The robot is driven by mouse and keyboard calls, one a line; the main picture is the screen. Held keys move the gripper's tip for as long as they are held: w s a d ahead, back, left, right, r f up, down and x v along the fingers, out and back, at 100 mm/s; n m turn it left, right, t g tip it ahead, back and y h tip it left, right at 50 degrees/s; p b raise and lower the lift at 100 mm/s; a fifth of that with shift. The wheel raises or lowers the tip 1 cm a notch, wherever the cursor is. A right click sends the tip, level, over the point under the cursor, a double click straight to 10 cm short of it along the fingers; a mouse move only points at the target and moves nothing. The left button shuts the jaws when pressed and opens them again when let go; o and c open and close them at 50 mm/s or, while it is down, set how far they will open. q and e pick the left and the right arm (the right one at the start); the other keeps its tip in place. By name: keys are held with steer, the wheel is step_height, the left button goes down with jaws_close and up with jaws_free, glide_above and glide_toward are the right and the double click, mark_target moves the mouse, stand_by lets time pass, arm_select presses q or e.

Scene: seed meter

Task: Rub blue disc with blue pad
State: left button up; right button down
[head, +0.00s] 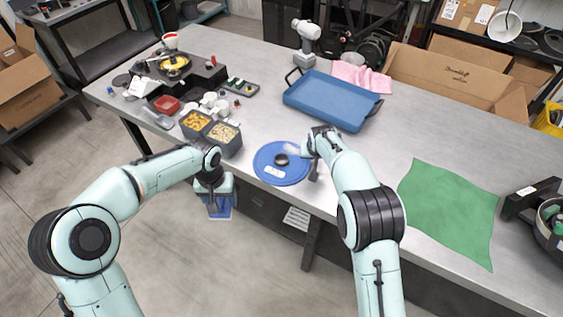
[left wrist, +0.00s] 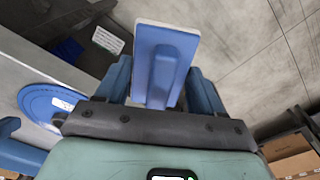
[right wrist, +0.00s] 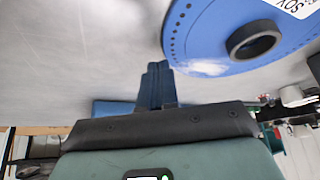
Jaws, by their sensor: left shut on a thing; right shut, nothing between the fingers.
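The blue disc (head: 266,170) lies flat on the grey table near its front edge, with a dark round hub (head: 281,160) in its middle and pale labels. It also shows in the right wrist view (right wrist: 205,35) and at the left of the left wrist view (left wrist: 38,100). My left gripper (head: 214,200) is shut on the blue pad (head: 221,209), held out past the table's front edge, left of the disc. The pad's blue handle and pale-edged plate show in the left wrist view (left wrist: 163,65). My right gripper (right wrist: 156,82) is shut and empty, just right of the disc.
Two grey bins (head: 226,148) of orange and pale pieces stand left of the disc. A blue tray (head: 325,98) lies behind it. A green cloth (head: 448,210) lies at the right. The table between tray and cloth is mostly clear.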

arm_select(q)
steer(key=shift+s+f, duration=0.15)
steer(key=shift+f, duration=0.15)
arm_select(e)
steer(key=shift+f, duration=0.7)
arm_select(q)
steer(key=shift+w+r+p, duration=0.4)
steer(key=shift+w+r, duration=0.05)
steer(key=shift+r, duration=0.4)
steer(key=shift+w+r+p, duration=0.4)
steer(key=shift+r, duration=0.45)
arm_select(e)
steer(key=shift+r, duration=3.05)
arm_select(q)
steer(key=shift+s+f, duration=0.1)
steer(key=shift+f, duration=0.1)
steer(key=shift+s+f+b, duration=0.5)
steer(key=shift+f+b, duration=0.1)
steer(key=shift+f, duration=0.25)
arm_select(e)
steer(key=v, duration=1.2)
